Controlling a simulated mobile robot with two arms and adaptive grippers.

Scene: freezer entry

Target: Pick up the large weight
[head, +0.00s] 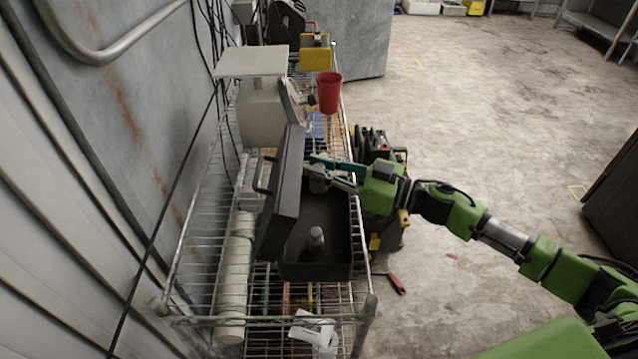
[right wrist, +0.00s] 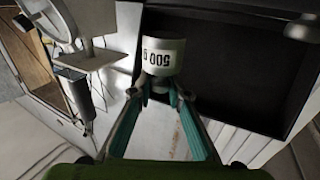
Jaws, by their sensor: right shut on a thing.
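My right gripper (head: 330,172) reaches in from the right over the open black case (head: 318,271). The held weight also shows in the head view (head: 318,184), near the far end of the case and partly hidden by the fingers. I cannot tell whether it touches the case floor. A smaller metal weight (head: 316,238) stands in the near part of the case. My left gripper is not in view.
The raised case lid (head: 284,195) stands left of the gripper. The case sits on a wire shelf cart (head: 190,308) with a scale (head: 262,108), a red cup (head: 328,92) and a yellow box (head: 316,59) behind. Several white cylinders line the left. Floor on the right is open.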

